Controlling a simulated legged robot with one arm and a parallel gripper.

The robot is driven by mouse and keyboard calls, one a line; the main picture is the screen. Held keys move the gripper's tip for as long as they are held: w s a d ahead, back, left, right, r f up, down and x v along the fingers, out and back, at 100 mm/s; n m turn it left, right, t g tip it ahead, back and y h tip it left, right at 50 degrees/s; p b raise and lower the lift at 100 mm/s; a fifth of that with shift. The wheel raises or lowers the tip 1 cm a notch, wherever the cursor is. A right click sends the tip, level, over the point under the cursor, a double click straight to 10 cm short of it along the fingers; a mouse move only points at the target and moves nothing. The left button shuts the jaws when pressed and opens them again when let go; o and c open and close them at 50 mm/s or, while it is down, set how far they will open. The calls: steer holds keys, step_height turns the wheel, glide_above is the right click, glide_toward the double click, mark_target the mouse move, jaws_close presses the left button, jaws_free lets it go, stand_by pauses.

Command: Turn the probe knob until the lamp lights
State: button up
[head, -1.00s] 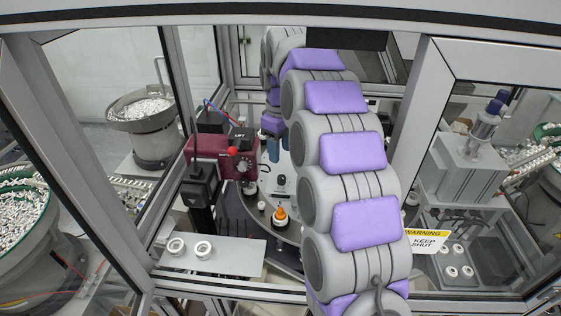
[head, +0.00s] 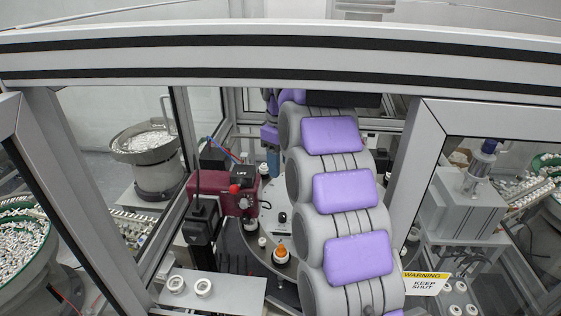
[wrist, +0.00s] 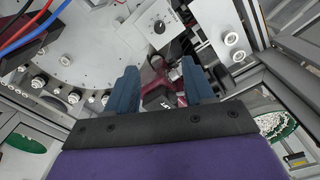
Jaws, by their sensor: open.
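A grey box with a round black knob (wrist: 159,27) and a pointer mark shows at the top middle of the wrist view. A small dark knob on a grey block (head: 282,217) on the round plate in the head view may be the same one. A maroon unit (head: 220,194) carries a dial and a red ball; I cannot tell which knob is the probe's. My gripper (wrist: 158,66) is open, its blue fingers apart with nothing held; part of the maroon unit shows beyond the gap. In the head view its blue fingers (head: 273,161) are behind the maroon unit.
Frame posts and a top beam (head: 300,60) surround the cell. A metal plate with two white rings (head: 230,292) lies at the front left.

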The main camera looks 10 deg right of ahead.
mark_target(282, 214)
steer(key=shift+n, duration=0.7)
step_height(282, 214, down, 18)
steer(key=shift+s+d+r+b, duration=0.15)
steer(key=shift+r+b, duration=0.1)
steer(key=shift+b, duration=0.8)
steer(key=shift+c, duration=0.2)
jaws_close()
steer(key=shift+m, duration=0.3)
steer(key=shift+r+m+b, duration=0.1)
steer(key=shift+m+b, duration=0.4)
steer(key=shift+m, duration=0.6)
